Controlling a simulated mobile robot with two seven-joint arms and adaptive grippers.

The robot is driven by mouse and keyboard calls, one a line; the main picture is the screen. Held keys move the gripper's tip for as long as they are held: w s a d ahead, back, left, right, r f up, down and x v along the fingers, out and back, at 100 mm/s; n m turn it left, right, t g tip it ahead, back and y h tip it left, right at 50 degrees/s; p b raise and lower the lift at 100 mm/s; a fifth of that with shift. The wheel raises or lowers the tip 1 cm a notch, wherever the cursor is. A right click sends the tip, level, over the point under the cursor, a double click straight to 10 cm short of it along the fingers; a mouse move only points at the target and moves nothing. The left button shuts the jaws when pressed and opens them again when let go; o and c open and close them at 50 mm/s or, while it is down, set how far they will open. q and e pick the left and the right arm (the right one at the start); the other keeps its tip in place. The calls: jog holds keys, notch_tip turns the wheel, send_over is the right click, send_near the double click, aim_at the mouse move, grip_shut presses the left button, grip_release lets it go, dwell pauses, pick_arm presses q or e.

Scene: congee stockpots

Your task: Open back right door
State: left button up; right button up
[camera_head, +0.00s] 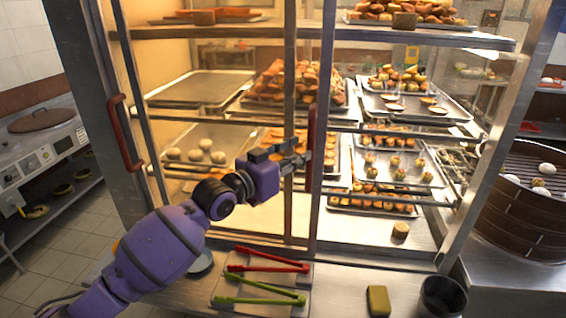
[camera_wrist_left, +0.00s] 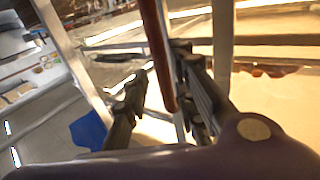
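A glass-fronted cabinet has a dark red upright handle (camera_head: 312,150) on its middle door frame and another dark red handle (camera_head: 124,132) at its left. I cannot tell which panes overlap at the middle. My left gripper (camera_head: 301,154) is at the middle handle. In the left wrist view its two dark fingers (camera_wrist_left: 160,78) stand apart, with a red-brown handle (camera_wrist_left: 157,45) reaching between them, closer to the right finger. A gap shows between the left finger and the handle; contact with the right finger is unclear. My right gripper is not in view.
Inside are trays of pastries (camera_head: 296,82) and buns (camera_head: 196,152). On the counter in front lie red tongs (camera_head: 268,262), green tongs (camera_head: 262,298), a green block (camera_head: 378,301) and a dark cup (camera_head: 442,297). A steamer basket (camera_head: 525,205) stands at the right.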

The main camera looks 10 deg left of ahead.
pick_arm(q)
jog(key=v, duration=0.5)
jog(key=shift+s+a, duration=0.15)
jog(key=shift+s, duration=0.25)
jog(key=s+a+f+n+g+y+p, duration=0.1)
jog(key=s+f+y, duration=0.1)
jog(key=s+f, duration=0.45)
jog(key=s+a+f+y, duration=0.2)
jog(key=s+f, duration=0.1)
jog(key=f, duration=0.7)
jog(key=s+a+f+n+g+y+p, duration=0.1)
jog(key=s+f+y, duration=0.1)
jog(key=s+f, duration=0.45)
jog(key=s+f+n+g+y, duration=0.1)
jog(key=s+f, duration=0.5)
jog(key=s, duration=0.4)
jog(key=s+a+f+n+g+y+p, duration=0.1)
jog(key=s+f+g, duration=0.1)
jog(key=s+f, duration=0.4)
jog(key=s+f+n+g+y+p, duration=0.1)
jog(key=s+f, duration=0.5)
jog(key=s, duration=0.7)
jog(key=shift+s+a+n+g, duration=0.3)
jog(key=shift+s+a+n, duration=0.1)
jog(key=shift+n, duration=0.1)
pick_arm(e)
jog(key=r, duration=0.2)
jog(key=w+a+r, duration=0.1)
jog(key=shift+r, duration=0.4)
